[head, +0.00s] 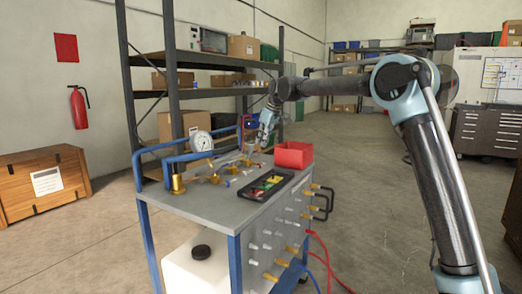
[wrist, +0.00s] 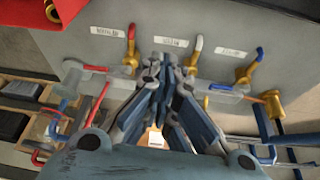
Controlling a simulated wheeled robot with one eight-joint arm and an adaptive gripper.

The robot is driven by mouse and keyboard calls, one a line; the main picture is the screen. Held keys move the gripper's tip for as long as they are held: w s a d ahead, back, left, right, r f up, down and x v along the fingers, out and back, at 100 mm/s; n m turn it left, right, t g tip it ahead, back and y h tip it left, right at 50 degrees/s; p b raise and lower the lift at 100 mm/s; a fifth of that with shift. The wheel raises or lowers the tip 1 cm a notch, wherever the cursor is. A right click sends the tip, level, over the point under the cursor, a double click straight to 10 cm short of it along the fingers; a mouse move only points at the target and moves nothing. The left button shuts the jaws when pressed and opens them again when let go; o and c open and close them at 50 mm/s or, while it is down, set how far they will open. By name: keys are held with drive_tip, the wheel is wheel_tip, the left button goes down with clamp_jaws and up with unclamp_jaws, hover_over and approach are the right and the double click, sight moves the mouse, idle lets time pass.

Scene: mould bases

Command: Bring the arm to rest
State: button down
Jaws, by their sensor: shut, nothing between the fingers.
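My gripper (head: 265,136) hangs at the end of my outstretched arm, above the far edge of a grey-topped cart (head: 195,203) in the head view. In the wrist view its fingers (wrist: 159,66) come together at the tips, with nothing held between them. Below them are brass valves with a red handle (wrist: 131,34), a white handle (wrist: 198,43) and a blue handle (wrist: 259,55). I cannot tell how far the fingertips are from the valves.
Shelving (head: 172,70) stands behind, and a wooden crate (head: 42,185) is at left. The floor right of the cart is largely open.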

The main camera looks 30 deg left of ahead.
drive_tip(key=shift+d+r, duration=0.15)
drive_tip(key=shift+r, duration=0.2)
idle(0.3)
drive_tip(key=w+d+r+m+h, duration=0.15)
drive_tip(key=d+m, duration=0.25)
drive_tip(key=d, duration=1.8)
drive_tip(key=s+d+f+m+t, duration=0.1)
drive_tip(key=s+d+m, duration=0.15)
drive_tip(key=d, duration=0.75)
drive_tip(key=s+d+f+m, duration=0.1)
drive_tip(key=s+d, duration=0.2)
drive_tip(key=d, duration=0.8)
drive_tip(key=s+d+f+m+h, duration=0.1)
drive_tip(key=s+d+f+m, duration=0.2)
drive_tip(key=s+d+f, duration=0.7)
drive_tip(key=s+d+f+m+h, duration=0.1)
drive_tip(key=s+d+f+m, duration=0.3)
drive_tip(key=s+d, duration=0.7)
drive_tip(key=s+d+f+m, duration=0.1)
drive_tip(key=s+d+f, duration=0.5)
drive_tip(key=f, duration=0.4)
drive_tip(key=shift+f+m+t+h, duration=0.25)
drive_tip(key=shift+m+t+h, duration=0.1)
drive_tip(key=shift+h, duration=0.1)
drive_tip(key=shift+d, duration=0.1)
